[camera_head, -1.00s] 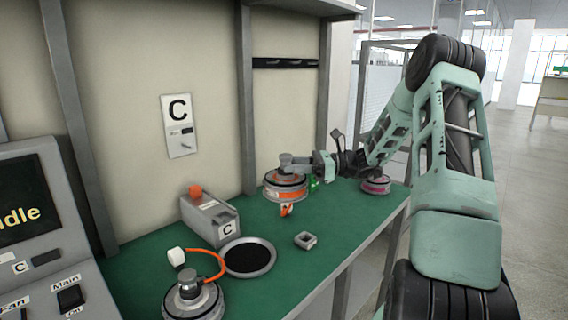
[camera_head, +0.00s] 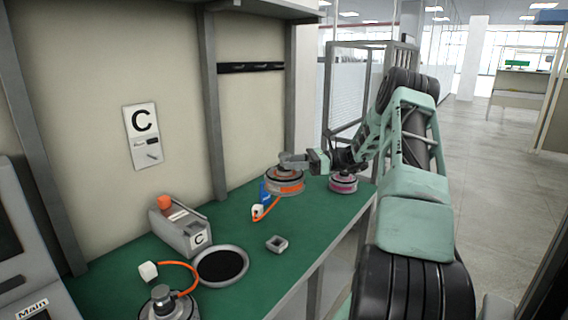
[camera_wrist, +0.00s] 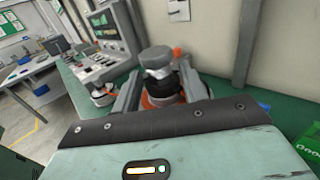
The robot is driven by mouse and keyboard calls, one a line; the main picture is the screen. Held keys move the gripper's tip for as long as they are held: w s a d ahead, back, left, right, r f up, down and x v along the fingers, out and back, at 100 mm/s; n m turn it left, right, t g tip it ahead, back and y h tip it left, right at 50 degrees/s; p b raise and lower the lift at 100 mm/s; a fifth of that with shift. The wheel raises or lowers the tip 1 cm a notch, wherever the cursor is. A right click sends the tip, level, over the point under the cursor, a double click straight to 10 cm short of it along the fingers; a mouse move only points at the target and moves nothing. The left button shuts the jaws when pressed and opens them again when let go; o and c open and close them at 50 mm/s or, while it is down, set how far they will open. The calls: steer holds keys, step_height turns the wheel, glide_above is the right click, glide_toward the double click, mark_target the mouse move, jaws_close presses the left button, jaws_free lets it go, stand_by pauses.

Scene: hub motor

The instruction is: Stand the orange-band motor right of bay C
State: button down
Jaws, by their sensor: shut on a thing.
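The orange-band motor (camera_head: 285,182) is upright in the head view, at the far part of the green bench. My gripper (camera_head: 297,163) is shut on its grey top hub. An orange cable with a white connector (camera_head: 257,210) hangs from the motor at its left. I cannot tell whether the motor's base touches the bench. In the wrist view the hub (camera_wrist: 158,62) sits between my two fingers, and the orange band is mostly hidden. A wall plate marked C (camera_head: 143,135) and a grey box marked C (camera_head: 181,226) stand left, by a round black-centred dish (camera_head: 221,265).
A pink-band motor (camera_head: 343,182) stands just right of the held motor. Another motor (camera_head: 165,304) with an orange cable is at the front left. A small grey square part (camera_head: 279,243) lies mid-bench. The bench's right edge is close.

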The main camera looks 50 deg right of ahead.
steer(key=s+d, duration=0.2)
steer(key=d, duration=1)
steer(key=shift+d+r, duration=0.15)
steer(key=shift+d, duration=0.1)
stand_by(0.3)
step_height(320, 180, down, 12)
steer(key=b, duration=0.5)
steer(key=shift+f+b, duration=0.25)
steer(key=shift+b, duration=0.15)
steer(key=shift+f, duration=0.1)
stand_by(0.5)
steer(key=shift+f+b, duration=0.45)
steer(key=shift+f, duration=0.2)
steer(key=shift+f, duration=0.1)
steer(key=shift+f+b, duration=0.4)
steer(key=shift+f+b, duration=0.4)
steer(key=shift+f, duration=0.25)
stand_by(0.5)
